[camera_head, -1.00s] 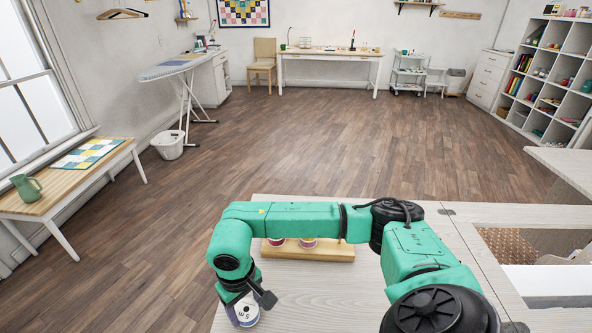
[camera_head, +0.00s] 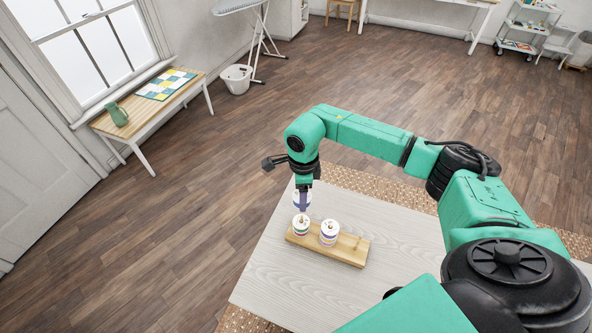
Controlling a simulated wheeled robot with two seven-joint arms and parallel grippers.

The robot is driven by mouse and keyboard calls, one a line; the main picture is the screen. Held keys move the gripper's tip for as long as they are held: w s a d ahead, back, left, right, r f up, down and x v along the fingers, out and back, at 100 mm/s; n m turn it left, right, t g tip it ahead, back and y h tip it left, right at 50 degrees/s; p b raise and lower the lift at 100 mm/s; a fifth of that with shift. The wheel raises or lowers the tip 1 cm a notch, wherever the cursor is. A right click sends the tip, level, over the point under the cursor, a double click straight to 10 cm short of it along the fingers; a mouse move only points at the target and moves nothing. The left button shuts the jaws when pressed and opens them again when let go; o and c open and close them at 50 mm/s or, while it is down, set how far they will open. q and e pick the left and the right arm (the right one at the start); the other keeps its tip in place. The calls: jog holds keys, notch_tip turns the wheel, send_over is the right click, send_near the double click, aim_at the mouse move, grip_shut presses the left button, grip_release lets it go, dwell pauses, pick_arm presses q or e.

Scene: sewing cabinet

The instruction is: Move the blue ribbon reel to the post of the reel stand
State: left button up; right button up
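The reel stand (camera_head: 348,254) is a wooden board on the pale table, lying at a slant. A white reel with a greenish band (camera_head: 301,226) sits at its left end, and a white reel with a purple band (camera_head: 329,233) sits near its middle. A small bare post (camera_head: 358,242) seems to stand on its right part. My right gripper (camera_head: 303,204) points down behind the left reel. It appears shut on the blue ribbon reel (camera_head: 296,199), a white-faced reel partly hidden by the fingers. Whether this reel touches the table is unclear. My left gripper is out of view.
The pale table (camera_head: 280,272) is clear around the stand, with its left edge close by. A side table (camera_head: 140,122) with a green jug (camera_head: 118,115) stands by the window. A white basket (camera_head: 236,79) stands on the floor.

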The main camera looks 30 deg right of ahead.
jog(key=shift+s+a+f+b, duration=0.1)
jog(key=shift+s+f+b, duration=0.3)
jog(key=shift+f+b, duration=0.25)
notch_tip(320, 180, down, 4)
jog(key=shift+r+b, duration=0.15)
jog(key=shift+b, duration=0.95)
jog(key=shift+w+r, duration=0.1)
jog(key=shift+r, duration=0.05)
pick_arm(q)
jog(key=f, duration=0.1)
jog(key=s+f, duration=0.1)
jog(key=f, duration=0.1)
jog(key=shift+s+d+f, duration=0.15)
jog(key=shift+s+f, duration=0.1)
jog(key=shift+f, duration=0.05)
pick_arm(e)
jog(key=shift+r, duration=0.1)
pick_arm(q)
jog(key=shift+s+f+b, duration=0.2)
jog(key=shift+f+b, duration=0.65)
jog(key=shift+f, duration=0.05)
pick_arm(e)
jog(key=shift+f, duration=0.95)
pick_arm(q)
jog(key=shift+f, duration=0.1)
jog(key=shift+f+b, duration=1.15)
jog(key=shift+b, duration=0.1)
pick_arm(e)
jog(key=shift+f, duration=1.4)
